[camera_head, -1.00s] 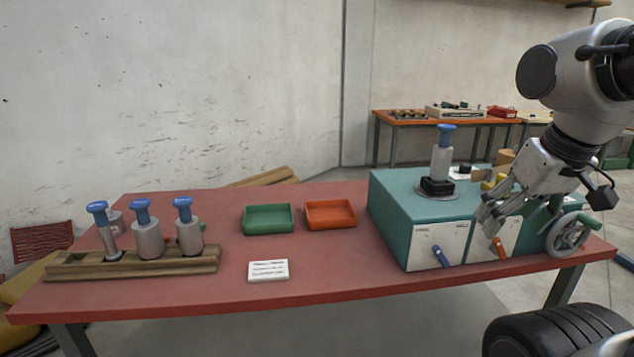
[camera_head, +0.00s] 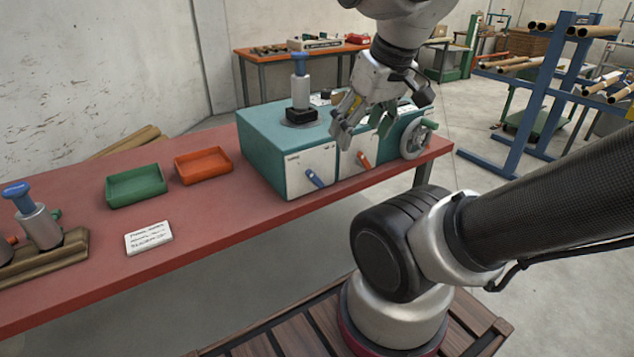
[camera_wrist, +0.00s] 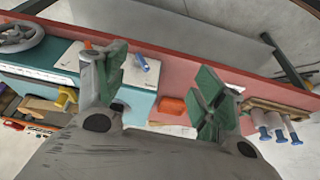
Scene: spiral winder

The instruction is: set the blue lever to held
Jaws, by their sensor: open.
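The blue lever (camera_head: 315,179) sits on a white plate on the front of the teal winder box (camera_head: 262,144). Its handle slants down to the right; the plate's print is too small to read here. A red lever (camera_head: 364,160) is on the neighbouring plate. My gripper (camera_head: 358,138) is open and empty, above and in front of the box near the red lever, to the right of the blue lever. In the wrist view the blue lever (camera_wrist: 141,62) shows between the open fingers (camera_wrist: 160,95), closer to the left one. The red lever is partly hidden there.
A blue-handled spool (camera_head: 300,88) stands on the box, with a handwheel (camera_head: 417,139) at its right end. Green (camera_head: 136,186) and orange (camera_head: 203,165) trays and a white card (camera_head: 148,237) lie on the red table. A wooden rack (camera_head: 45,270) is at left.

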